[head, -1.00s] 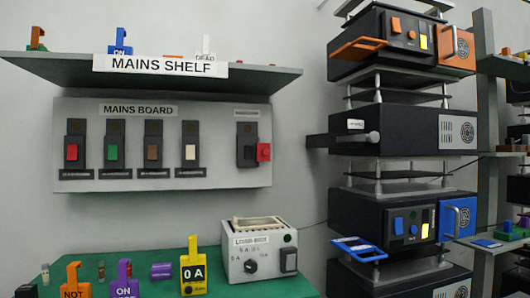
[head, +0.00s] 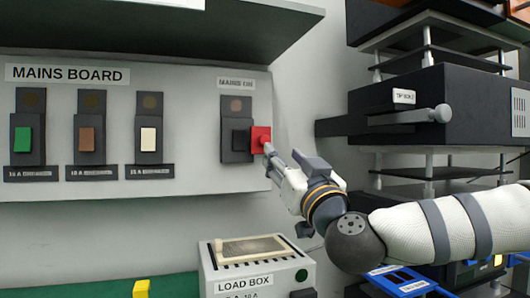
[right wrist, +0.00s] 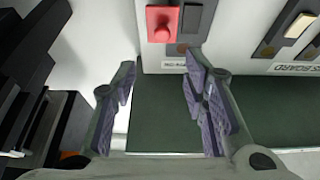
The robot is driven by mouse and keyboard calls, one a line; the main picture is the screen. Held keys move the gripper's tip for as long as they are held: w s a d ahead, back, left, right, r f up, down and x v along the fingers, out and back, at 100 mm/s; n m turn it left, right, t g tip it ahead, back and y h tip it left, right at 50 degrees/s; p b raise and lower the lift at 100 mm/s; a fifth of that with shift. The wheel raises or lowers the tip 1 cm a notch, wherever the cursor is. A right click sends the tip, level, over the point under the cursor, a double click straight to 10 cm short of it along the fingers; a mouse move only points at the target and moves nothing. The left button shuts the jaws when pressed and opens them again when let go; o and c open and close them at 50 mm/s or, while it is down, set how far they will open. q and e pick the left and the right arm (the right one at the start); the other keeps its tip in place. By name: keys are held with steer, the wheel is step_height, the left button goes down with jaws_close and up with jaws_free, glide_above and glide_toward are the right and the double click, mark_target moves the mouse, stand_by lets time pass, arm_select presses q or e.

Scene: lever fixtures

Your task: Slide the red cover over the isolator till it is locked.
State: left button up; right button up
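The isolator (head: 237,135) is a dark switch plate at the right end of the mains board. The red cover (head: 261,139) sits beside its right side, leaving the dark switch bare. In the right wrist view, which is upside down, the red cover (right wrist: 162,24) with its round knob is left of the isolator (right wrist: 196,20). My right gripper (head: 279,156) points at the red cover from the right. In the wrist view its fingers (right wrist: 162,66) are spread and empty, with the cover just beyond the tips. My left gripper is not in view.
Green, brown and white breakers (head: 92,138) line the board (head: 190,178) to the left. A load box (head: 252,262) stands below on the green bench. Stacked black units (head: 455,115) stand to the right, one with a protruding grey handle (head: 425,115). A shelf overhangs the board.

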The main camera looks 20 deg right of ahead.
mark_target(265, 137)
steer(key=x, duration=1)
steer(key=shift+w+a, duration=0.15)
steer(key=shift+w, duration=0.1)
steer(key=shift+c, duration=0.6)
jaws_close()
